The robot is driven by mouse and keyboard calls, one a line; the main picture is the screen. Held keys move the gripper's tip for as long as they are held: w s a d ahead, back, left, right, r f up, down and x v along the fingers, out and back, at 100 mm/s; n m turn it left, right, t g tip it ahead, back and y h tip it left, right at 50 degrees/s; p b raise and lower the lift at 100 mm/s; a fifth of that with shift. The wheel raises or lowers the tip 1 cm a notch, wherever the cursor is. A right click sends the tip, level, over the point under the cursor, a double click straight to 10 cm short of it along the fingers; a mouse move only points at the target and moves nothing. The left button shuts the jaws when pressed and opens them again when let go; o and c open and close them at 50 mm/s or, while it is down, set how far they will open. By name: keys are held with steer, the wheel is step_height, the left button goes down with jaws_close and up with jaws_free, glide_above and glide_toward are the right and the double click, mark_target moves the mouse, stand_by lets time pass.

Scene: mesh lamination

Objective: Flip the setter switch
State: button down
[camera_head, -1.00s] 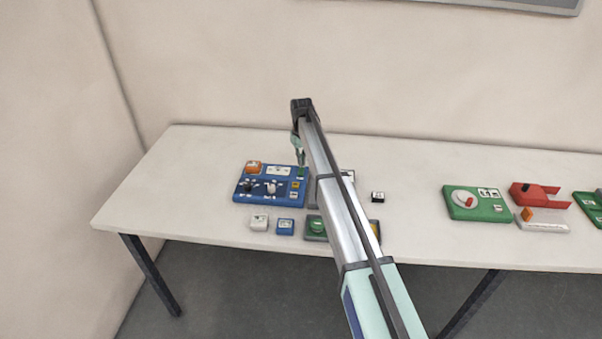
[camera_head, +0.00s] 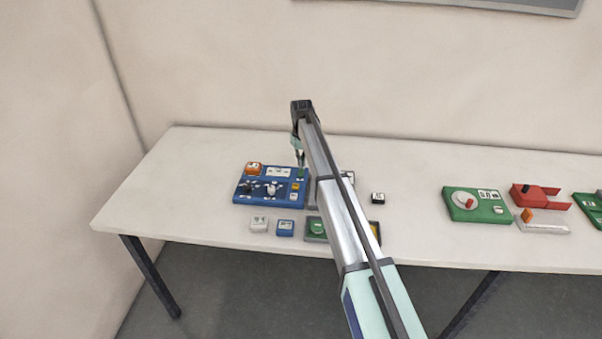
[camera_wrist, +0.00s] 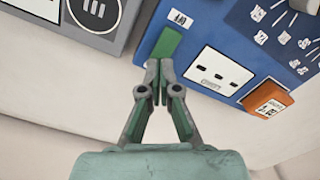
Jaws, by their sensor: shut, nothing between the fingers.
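The blue panel (camera_head: 270,200) lies on the table left of my arm, with knobs, a white plate, an orange block (camera_head: 253,169) and small labels too small to read. I cannot tell which part is the setter switch. A green rectangular piece (camera_wrist: 168,43) sits on the panel's edge in the wrist view, beside a small white label. My gripper (camera_head: 300,160) is above the panel's back right corner. In the wrist view my gripper (camera_wrist: 158,68) has its fingertips together and empty, just short of the green piece. I cannot tell whether they touch it.
A grey panel (camera_wrist: 119,32) stands beside the blue one, largely behind my arm in the head view. A white box (camera_head: 259,223) and a blue box (camera_head: 285,227) sit in front. A green panel (camera_head: 480,207) is farther right. The table's left end is clear.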

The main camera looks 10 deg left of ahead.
mark_target(301, 170)
steer(key=shift+f+b, duration=0.45)
steer(key=shift+f, duration=0.85)
stand_by(1.0)
steer(key=shift+r, duration=0.1)
steer(key=shift+r+p, duration=1.4)
steer(key=shift+r, duration=2.05)
